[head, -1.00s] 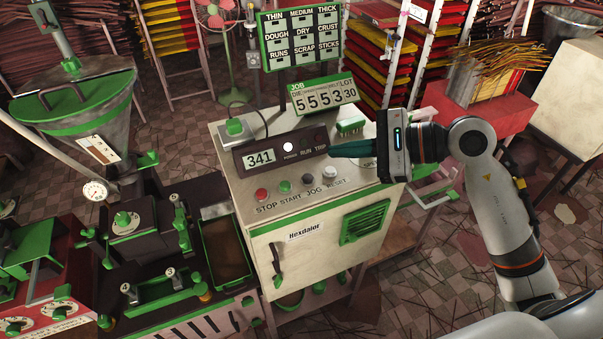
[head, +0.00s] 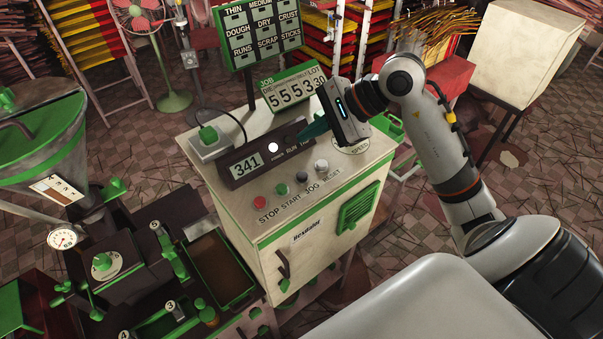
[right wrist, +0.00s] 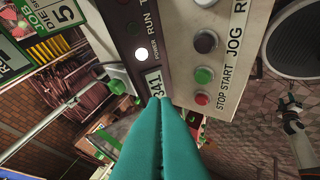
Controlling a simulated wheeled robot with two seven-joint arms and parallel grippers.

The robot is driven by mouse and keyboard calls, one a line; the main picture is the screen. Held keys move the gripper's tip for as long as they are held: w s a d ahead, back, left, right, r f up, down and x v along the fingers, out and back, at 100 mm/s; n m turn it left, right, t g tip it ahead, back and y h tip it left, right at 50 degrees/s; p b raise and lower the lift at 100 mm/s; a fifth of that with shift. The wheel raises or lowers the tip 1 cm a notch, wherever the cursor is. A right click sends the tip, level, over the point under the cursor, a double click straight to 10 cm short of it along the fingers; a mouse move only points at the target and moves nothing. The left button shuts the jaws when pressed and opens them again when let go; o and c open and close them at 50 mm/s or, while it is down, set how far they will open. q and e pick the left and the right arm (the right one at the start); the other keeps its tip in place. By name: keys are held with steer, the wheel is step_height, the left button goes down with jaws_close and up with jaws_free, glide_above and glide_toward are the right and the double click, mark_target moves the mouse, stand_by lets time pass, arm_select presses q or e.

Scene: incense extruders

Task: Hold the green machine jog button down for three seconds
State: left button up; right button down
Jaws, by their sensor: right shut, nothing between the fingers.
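The cream control cabinet (head: 290,235) with green trim carries a row of labelled buttons. The JOG button (head: 302,178) is dark and sits between the green START button (head: 282,189) and the pale grey RESET button (head: 321,166). The red STOP button (head: 260,202) is at the left end. My right gripper (head: 304,136) is shut and empty, its teal fingers by the dark display panel, behind the JOG button in the head view. In the right wrist view the fingertips (right wrist: 165,102) lie left of the JOG button (right wrist: 206,42), apart from it. My left gripper is not in view.
The dark panel (head: 232,172) reads 341 with a lit white lamp. A green-topped box (head: 209,140) and the JOB counter sign (head: 293,92) stand behind it. Green-trimmed machinery (head: 110,262) fills the left. A ventilation grille (head: 358,207) is on the cabinet's front.

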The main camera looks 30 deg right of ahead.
mark_target(302, 177)
steer(key=f, duration=0.2)
steer(key=f+b, duration=0.1)
steer(key=shift+w+a+f, duration=0.1)
steer(key=shift+a+f, duration=0.1)
steer(key=shift+f, duration=0.2)
step_height(302, 177, down, 4)
steer(key=b, duration=0.2)
steer(key=shift+d+r+b, duration=0.15)
steer(key=shift+r+b, duration=0.05)
steer(key=shift+b, duration=0.1)
steer(key=shift+f+b, duration=0.45)
steer(key=shift+b, duration=0.1)
steer(key=shift+f, duration=0.1)
arm_select(q)
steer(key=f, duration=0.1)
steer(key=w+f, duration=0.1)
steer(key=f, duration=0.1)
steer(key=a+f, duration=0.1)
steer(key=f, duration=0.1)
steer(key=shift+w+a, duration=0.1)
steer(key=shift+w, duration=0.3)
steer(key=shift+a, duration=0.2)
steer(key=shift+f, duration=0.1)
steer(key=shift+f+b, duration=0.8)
steer(key=shift+b, duration=0.2)
arm_select(e)
steer(key=shift+f, duration=0.4)
